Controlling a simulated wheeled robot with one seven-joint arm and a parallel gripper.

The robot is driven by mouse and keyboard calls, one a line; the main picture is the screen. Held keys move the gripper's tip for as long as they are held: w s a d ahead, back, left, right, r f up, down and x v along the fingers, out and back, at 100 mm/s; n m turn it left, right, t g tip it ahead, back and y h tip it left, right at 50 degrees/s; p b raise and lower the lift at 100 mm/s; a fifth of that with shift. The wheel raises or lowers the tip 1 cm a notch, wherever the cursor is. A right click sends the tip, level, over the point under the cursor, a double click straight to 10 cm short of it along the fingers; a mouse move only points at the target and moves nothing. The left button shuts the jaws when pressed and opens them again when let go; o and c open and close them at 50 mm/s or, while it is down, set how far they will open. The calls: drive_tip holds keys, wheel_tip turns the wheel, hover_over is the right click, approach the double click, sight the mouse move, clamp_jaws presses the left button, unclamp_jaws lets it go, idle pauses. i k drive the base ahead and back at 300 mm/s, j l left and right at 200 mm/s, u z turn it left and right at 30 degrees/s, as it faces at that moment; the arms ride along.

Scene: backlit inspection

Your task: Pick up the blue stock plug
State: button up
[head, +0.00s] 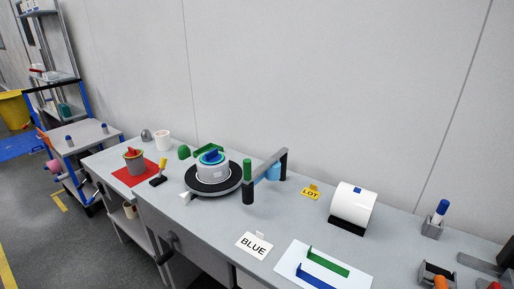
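I cannot tell for sure which thing is the blue stock plug. A small dark blue piece (211,155) sits on top of a light grey drum with a teal ring (212,172), which stands on a black round turntable (232,185). A lighter blue rounded thing (273,172) shows partly behind a grey bracket (268,166). A white card reading "BLUE" (254,246) lies flat near the front edge of the bench (310,222). My gripper is not in view.
A white cylinder on a black base (353,207), a panel with green and blue rails (298,255) and a holder with a blue-topped marker (432,229) stand right. The wall closes the back.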

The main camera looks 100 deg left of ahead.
sight(213, 157)
drive_tip(key=u, duration=2.9)
